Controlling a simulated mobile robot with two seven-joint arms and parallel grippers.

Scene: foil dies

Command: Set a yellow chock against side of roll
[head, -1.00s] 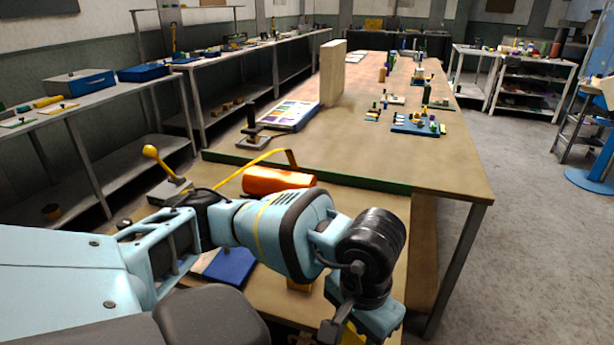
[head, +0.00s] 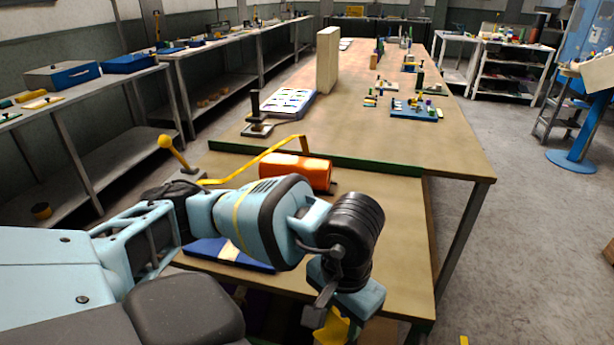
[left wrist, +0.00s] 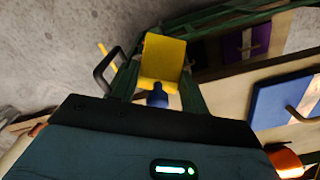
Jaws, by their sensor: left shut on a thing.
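The orange roll (head: 297,172) lies on its side on the front bench, close to the green edge strip. Its lower near side is partly hidden behind my left arm. A shiny orange end of it shows at the corner of the left wrist view (left wrist: 288,160). My left gripper (head: 325,318) is low at the near edge of the bench, shut on a yellow chock (head: 334,330). In the left wrist view the chock (left wrist: 163,60) sits between the fingers, with a dark blue knob-like part below it. The chock is apart from the roll. My right gripper is not in view.
A yellow-knobbed lever (head: 172,148) and a bent yellow bar (head: 262,155) stand left of the roll. The bench (head: 395,230) right of the roll is bare.

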